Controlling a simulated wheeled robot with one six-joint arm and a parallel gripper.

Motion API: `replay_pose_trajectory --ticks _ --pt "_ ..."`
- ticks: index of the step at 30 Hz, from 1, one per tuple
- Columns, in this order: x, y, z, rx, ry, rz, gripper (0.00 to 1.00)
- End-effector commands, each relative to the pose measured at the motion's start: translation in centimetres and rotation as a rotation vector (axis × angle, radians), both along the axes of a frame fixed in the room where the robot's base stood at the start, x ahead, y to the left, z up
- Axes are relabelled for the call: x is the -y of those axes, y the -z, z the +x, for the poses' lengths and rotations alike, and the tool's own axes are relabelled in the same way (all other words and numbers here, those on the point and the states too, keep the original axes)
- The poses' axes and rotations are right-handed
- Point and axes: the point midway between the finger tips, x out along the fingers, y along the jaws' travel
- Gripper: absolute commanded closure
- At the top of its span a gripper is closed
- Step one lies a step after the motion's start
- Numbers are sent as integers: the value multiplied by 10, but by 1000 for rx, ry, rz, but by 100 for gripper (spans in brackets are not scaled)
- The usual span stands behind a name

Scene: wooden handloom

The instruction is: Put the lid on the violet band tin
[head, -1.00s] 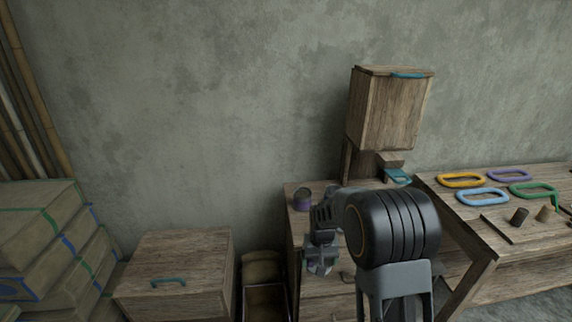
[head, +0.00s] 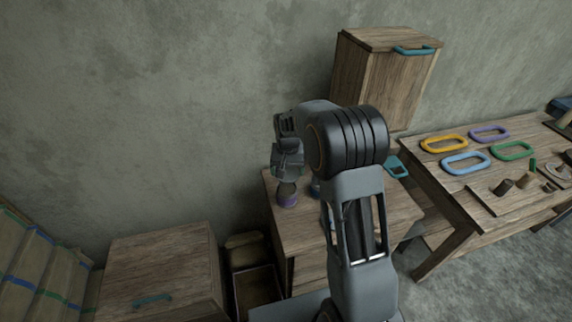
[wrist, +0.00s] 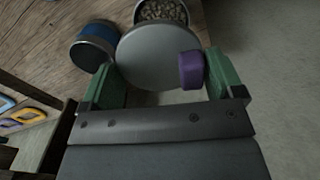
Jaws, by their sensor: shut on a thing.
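The violet band tin (head: 287,199) stands upright on the small wooden table, directly below my gripper in the head view. In the wrist view an open tin (wrist: 162,11) full of small pale bits shows at the top, partly hidden by the lid; its band is not visible there. The round grey lid (wrist: 150,55), with a violet knob (wrist: 191,70), is between the green fingers of my gripper (wrist: 165,80). My gripper (head: 288,175) is shut on the lid. The lid overlaps the tin's near side in the wrist view; the gap between them cannot be judged.
A blue-banded tin (wrist: 92,45) stands close to the left finger. A tall wooden box with a blue handle (head: 385,75) rises at the table's back. A bench (head: 440,195) with coloured rings is at right, a wooden chest (head: 160,265) at left.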

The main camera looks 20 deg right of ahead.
Motion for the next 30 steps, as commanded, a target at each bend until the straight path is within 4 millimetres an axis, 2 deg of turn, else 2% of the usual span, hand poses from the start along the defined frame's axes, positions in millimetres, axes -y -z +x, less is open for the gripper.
replay_pose_trajectory --ticks 19,30 --pt "-1 49 0 -1 -2 0 36" --pt "0 56 0 0 -1 0 36"
